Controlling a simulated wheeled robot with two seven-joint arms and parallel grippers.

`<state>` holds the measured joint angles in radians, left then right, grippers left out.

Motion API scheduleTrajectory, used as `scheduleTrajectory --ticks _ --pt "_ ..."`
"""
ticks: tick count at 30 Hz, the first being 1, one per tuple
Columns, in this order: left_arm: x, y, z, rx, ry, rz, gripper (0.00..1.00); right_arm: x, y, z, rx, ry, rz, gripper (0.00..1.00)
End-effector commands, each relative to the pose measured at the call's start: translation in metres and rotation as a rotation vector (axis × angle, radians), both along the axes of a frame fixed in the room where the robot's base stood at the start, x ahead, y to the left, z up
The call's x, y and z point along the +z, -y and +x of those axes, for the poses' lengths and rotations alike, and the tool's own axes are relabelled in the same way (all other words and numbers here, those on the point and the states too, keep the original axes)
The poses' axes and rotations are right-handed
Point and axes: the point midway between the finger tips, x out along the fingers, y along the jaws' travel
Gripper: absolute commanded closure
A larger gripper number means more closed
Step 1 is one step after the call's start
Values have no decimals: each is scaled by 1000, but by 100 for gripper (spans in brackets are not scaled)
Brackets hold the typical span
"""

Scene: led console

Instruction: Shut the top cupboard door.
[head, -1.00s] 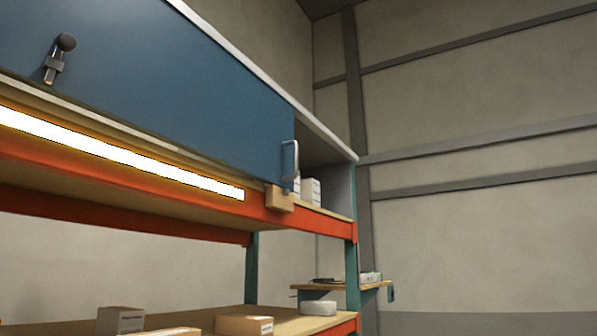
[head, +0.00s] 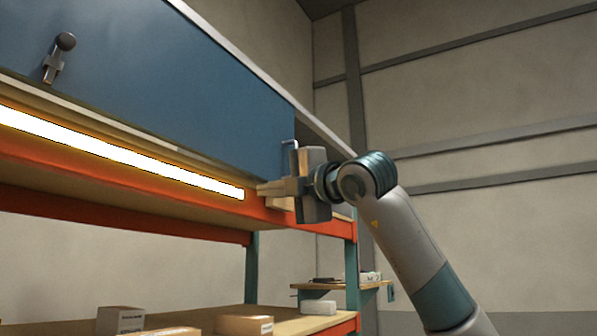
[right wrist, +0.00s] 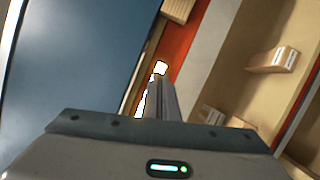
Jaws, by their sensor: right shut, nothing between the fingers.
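Right of that edge the cupboard front is open, now mostly hidden by my right arm. My right gripper (head: 264,188) is shut and empty, its fingers pointing left, just below the handle near the door's lower right corner. I cannot tell if it touches the door. In the right wrist view the shut fingers (right wrist: 159,95) lie beside the blue door (right wrist: 65,70). My left gripper is out of view.
A bright light strip (head: 120,150) runs below the door. Boxes (head: 120,320) stand on the lower shelf.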

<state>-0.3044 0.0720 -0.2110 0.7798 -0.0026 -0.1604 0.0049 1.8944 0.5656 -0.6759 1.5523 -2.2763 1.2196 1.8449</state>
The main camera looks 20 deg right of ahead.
Motion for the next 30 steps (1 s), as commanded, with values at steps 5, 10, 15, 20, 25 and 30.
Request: scheduleTrajectory --ticks 5,10,15,20,25,30 --pt "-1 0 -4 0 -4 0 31 46 58 -27 -188 -3 72 100" --pt "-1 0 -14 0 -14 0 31 59 81 -39 -258 -4 106 100" --pt "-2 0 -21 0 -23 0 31 60 83 -40 -264 -4 110 100" --pt "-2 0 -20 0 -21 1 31 60 82 -40 -262 -4 109 100" --pt "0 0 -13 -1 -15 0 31 61 82 -38 -261 -5 109 100" --pt "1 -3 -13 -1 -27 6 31 62 81 -31 -260 -5 108 100"
